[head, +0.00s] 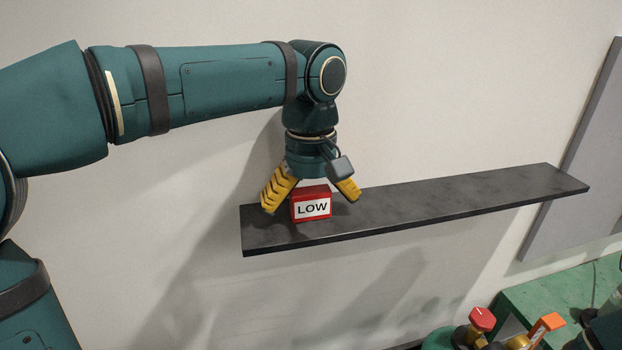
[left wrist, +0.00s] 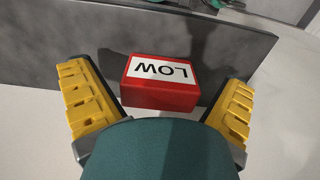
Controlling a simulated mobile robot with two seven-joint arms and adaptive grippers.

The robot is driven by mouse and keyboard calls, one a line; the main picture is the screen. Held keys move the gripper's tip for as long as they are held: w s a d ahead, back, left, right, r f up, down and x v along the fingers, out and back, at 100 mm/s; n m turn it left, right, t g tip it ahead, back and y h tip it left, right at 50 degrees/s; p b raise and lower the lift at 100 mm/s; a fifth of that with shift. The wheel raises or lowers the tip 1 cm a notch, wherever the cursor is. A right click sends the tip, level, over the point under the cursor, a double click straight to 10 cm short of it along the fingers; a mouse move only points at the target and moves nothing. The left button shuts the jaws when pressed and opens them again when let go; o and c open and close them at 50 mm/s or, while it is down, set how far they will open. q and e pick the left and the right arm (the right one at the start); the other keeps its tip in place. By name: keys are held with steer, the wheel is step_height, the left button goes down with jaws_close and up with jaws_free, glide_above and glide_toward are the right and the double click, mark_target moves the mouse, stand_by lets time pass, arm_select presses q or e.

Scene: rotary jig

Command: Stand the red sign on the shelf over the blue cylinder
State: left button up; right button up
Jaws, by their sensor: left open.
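The red sign (head: 311,204) is a small red block with a white label reading LOW. It stands near the left end of the dark grey shelf (head: 450,202), label facing out. My left gripper (head: 311,204) points down over it, open, with one yellow finger on each side. In the left wrist view the sign (left wrist: 160,84) lies between the spread yellow fingers (left wrist: 160,108), with a gap on both sides. I cannot make out a blue cylinder; the parts below the shelf are mostly out of frame.
At the lower right are a red knob (head: 482,319) and an orange handle (head: 547,325) on fittings, beside a green surface (head: 555,297). A grey panel (head: 580,150) is on the wall at right. The shelf's middle and right are clear.

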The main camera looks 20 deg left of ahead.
mark_target(312, 190)
arm_select(q)
step_height(312, 190, up, 10)
steer(key=shift+r+p, duration=0.2)
steer(key=shift+p, duration=0.6)
steer(key=shift+r, duration=0.75)
